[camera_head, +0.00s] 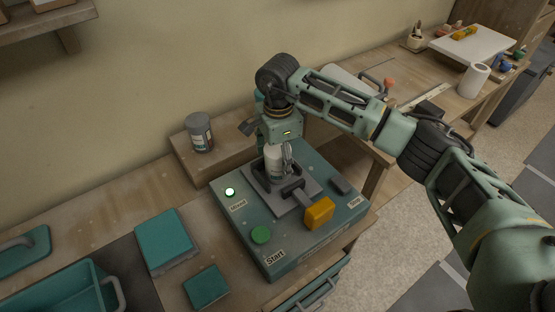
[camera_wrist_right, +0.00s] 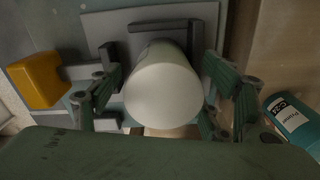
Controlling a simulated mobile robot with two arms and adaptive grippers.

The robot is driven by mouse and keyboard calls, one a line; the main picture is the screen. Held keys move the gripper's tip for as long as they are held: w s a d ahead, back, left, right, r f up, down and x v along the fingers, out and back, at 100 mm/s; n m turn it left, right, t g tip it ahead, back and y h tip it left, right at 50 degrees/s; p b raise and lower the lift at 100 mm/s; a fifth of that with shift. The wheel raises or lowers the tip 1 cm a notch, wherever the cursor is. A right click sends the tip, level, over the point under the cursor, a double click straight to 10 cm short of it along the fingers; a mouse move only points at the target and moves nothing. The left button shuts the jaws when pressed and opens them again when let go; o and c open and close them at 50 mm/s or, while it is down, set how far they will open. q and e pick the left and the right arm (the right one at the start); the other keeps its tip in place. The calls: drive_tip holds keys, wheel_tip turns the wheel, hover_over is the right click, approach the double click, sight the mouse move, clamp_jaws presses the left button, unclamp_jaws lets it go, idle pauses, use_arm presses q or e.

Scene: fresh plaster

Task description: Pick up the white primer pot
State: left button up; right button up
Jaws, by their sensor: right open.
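The white primer pot (camera_head: 273,162) stands upright in the clamp of the teal mixer (camera_head: 247,219). In the right wrist view its round pale top (camera_wrist_right: 163,90) fills the middle. My right gripper (camera_head: 277,150) points down over the pot from above. Its fingers are open, one on each side of the pot in the right wrist view (camera_wrist_right: 163,98), with small gaps visible. The gripper hides part of the pot in the head view. My left gripper is not in view.
The mixer has a yellow lever (camera_head: 319,213), a green Start button (camera_head: 261,235) and a lit lamp (camera_head: 230,192). A grey labelled pot (camera_head: 199,132) stands on a wooden block (camera_head: 216,159) behind.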

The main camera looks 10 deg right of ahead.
drive_tip(key=shift+c, duration=0.4)
drive_tip(key=c, duration=1.5)
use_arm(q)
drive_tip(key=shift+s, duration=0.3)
use_arm(e)
drive_tip(key=shift+c, duration=0.2)
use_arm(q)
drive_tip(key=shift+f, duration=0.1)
use_arm(e)
drive_tip(key=shift+w+r, duration=0.1)
drive_tip(key=shift+r, duration=0.05)
